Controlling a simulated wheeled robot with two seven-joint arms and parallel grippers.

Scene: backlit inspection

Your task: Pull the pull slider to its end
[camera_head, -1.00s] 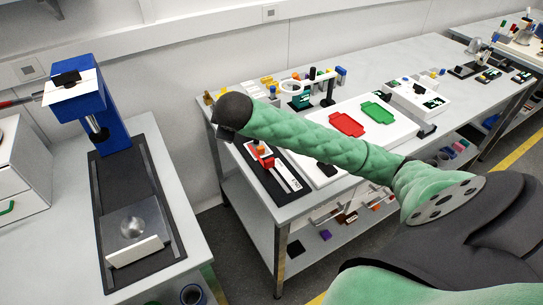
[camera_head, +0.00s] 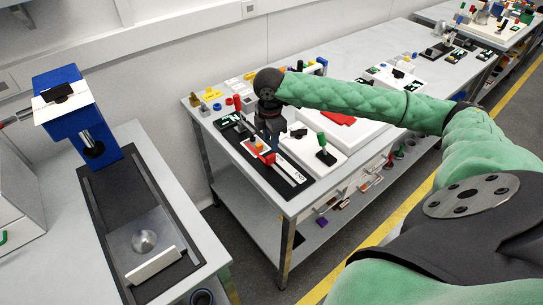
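The pull slider (camera_head: 268,157) is a red piece with an orange top on a white track (camera_head: 292,172), set on a black base plate (camera_head: 279,183). It sits at the far left part of the track, and bare track runs from it toward the front right, where there is small lettering. My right arm reaches in from the right in a green sleeve. Its dark gripper (camera_head: 269,138) hangs down just behind the slider, close to its orange top. I cannot tell whether it touches the slider or how its fingers stand. My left gripper is not in view.
A white panel (camera_head: 322,158) with a green-topped handle (camera_head: 322,143) stands right of the track. Several small coloured parts (camera_head: 215,105) lie at the table's back left. A blue press (camera_head: 77,120) stands on a separate bench at left, with a floor gap between.

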